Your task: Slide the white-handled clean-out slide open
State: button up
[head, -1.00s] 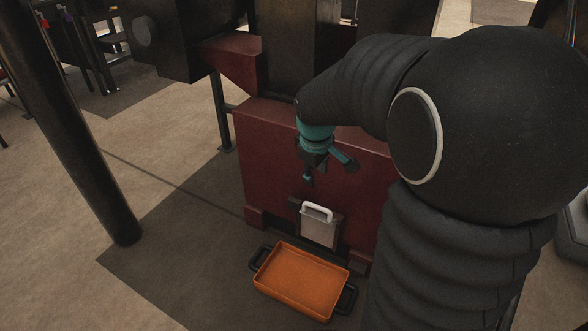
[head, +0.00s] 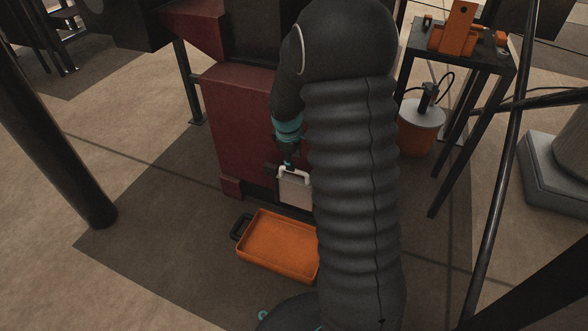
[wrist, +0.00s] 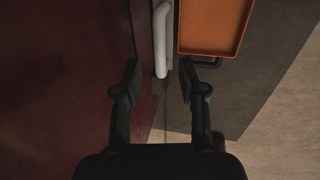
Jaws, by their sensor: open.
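The clean-out slide (head: 296,192) is a pale plate low on the front of the dark red press housing (head: 238,130). Its white handle (head: 295,171) is a bar along the plate's top edge. My gripper (head: 289,163) is just above the handle, partly hidden behind my arm. In the wrist view my gripper (wrist: 160,76) is open, with one finger on each side of the line of the white handle (wrist: 161,40). The handle's near end lies between the fingertips, and I see no clear contact. My arm hides the slide's right side in the head view.
An orange tray (head: 270,248) with black handles lies on the floor in front of the slide; it also shows in the wrist view (wrist: 213,48). A black post (head: 62,130) stands at left. A black stand (head: 470,58) and a bucket (head: 418,122) are at right.

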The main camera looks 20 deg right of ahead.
jog(key=shift+w+d+f, duration=0.15)
jog(key=shift+f, duration=0.7)
jog(key=shift+w+d+f, duration=0.1)
jog(key=shift+f, duration=0.7)
jog(key=shift+w+d+f, duration=0.15)
jog(key=shift+f, duration=0.7)
grip_shut()
